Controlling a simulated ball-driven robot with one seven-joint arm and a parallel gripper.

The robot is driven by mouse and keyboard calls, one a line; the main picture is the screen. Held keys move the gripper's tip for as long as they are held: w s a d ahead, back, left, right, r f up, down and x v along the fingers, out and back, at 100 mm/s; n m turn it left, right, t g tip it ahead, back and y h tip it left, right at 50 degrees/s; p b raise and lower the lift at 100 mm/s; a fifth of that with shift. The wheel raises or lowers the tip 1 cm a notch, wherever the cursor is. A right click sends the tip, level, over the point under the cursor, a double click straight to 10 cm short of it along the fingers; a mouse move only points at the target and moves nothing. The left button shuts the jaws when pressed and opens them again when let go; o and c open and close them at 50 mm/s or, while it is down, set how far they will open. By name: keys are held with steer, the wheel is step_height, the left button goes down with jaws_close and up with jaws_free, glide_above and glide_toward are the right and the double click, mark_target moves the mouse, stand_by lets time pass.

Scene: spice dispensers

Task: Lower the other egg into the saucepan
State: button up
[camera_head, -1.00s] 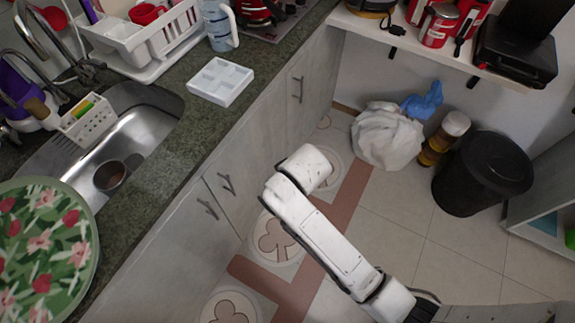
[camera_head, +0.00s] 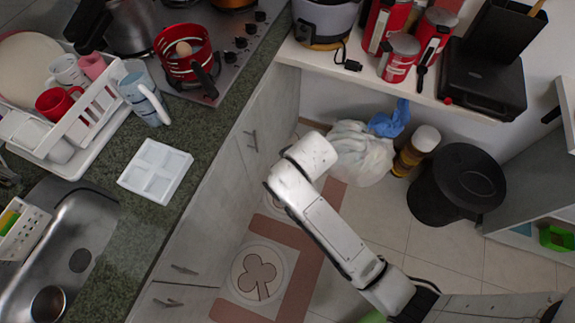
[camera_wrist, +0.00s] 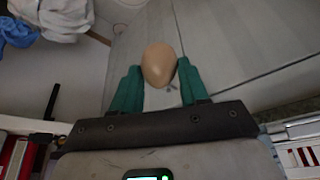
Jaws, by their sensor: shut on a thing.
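My gripper (camera_wrist: 159,88) shows in the wrist view, its two green fingers shut on a brown egg (camera_wrist: 159,64). The egg sticks out past the fingertips, in the air in front of a grey cabinet front. In the head view my white arm reaches over the floor, and the gripper and held egg cannot be seen there. The red saucepan (camera_head: 174,66) stands on the hob at the top left of the head view, well apart from my arm. Another egg (camera_head: 184,48) shows inside the saucepan. The saucepan's dark handle points down and right.
The hob (camera_head: 240,42) has knobs along its right side. A shelf with red canisters (camera_head: 399,57) is at upper right. A black bin (camera_head: 457,184) and bag stand on the floor.

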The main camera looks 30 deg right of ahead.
steer(key=shift+d+r+p, duration=0.25)
steer(key=shift+r+p, duration=0.1)
steer(key=shift+r, duration=0.2)
